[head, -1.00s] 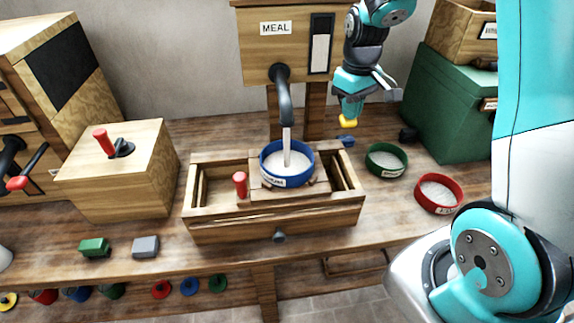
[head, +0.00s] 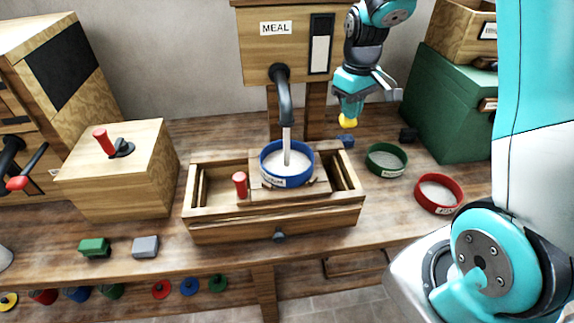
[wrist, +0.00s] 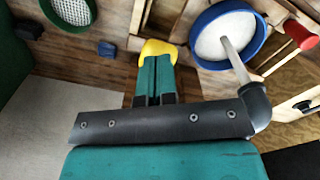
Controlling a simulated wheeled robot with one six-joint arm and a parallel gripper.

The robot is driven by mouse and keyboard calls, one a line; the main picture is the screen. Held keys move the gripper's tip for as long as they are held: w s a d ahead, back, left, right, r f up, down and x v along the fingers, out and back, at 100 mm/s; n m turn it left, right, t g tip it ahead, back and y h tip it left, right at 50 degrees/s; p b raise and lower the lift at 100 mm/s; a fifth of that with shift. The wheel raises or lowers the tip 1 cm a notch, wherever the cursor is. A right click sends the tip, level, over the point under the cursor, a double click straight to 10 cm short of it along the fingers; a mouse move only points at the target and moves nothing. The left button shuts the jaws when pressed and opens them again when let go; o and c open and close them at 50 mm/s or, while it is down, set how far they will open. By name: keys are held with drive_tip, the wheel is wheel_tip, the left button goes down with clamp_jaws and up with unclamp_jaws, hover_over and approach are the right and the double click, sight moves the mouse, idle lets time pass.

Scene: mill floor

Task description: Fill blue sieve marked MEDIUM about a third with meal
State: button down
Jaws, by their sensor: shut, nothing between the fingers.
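The blue sieve (head: 264,172) stands upright under the spout (head: 285,95) of the meal bin, on the wooden box. A pale stream of meal (head: 287,140) runs from the spout into it, and pale meal covers its inside. The label on its front is too small to read. The wrist view shows the blue sieve (wrist: 257,40) at the upper right with the stream falling in. My gripper (head: 348,122) is shut and empty, its yellow fingertips pointing down, right of the spout. In the wrist view, the gripper tips (wrist: 157,49) are left of the sieve and apart from it.
A green sieve (head: 387,174) and a red sieve (head: 439,209) stand on the bench at right. Small dark blocks (head: 346,141) lie near my gripper. A red peg (head: 240,185) stands left of the blue sieve. A green chest (head: 455,105) stands behind.

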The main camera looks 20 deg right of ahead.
idle(0.5)
wheel_tip(320, 180, up, 9)
drive_tip(key=p, duration=0.8)
drive_tip(key=s+a+r+n+y+b, duration=0.1)
drive_tip(key=s+a+n+y+b, duration=0.3)
drive_tip(key=s+a, duration=1.8)
drive_tip(key=b, duration=0.4)
drive_tip(key=shift+s+a+r, duration=0.15)
drive_tip(key=shift+a+r, duration=0.05)
drive_tip(key=shift+a, duration=0.05)
